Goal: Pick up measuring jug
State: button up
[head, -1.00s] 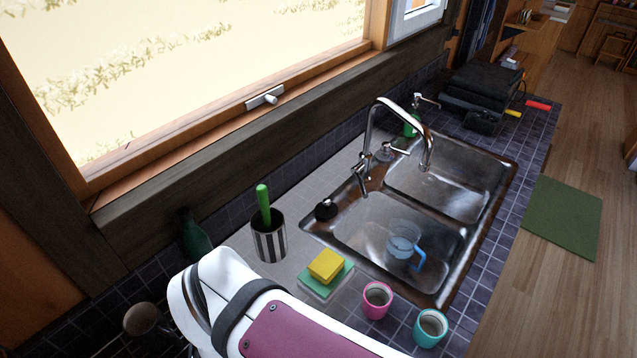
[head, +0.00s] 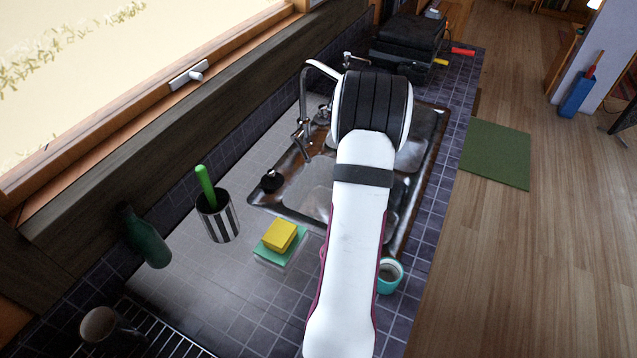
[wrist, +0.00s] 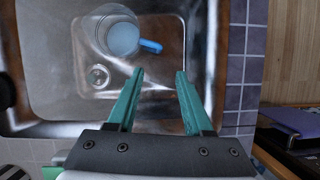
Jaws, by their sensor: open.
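The measuring jug (wrist: 122,37) is clear with a blue handle and shows in the wrist view inside the near sink basin (wrist: 170,25). In the head view the jug is hidden behind my arm. My gripper (wrist: 158,75) shows in the wrist view with two teal fingers apart and nothing between them.
In the head view, a teal mug (head: 390,276) stands right of my arm. A yellow sponge (head: 279,235), a striped pot (head: 217,218) and a green bottle (head: 147,240) stand to the left. The tap (head: 304,100) rises behind the sink. A black case (head: 408,42) is at the far end.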

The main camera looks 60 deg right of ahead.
jog(key=x, duration=1.4)
jog(key=shift+a+f, duration=0.1)
jog(key=shift+f, duration=0.1)
grip_shut()
dwell(0.6)
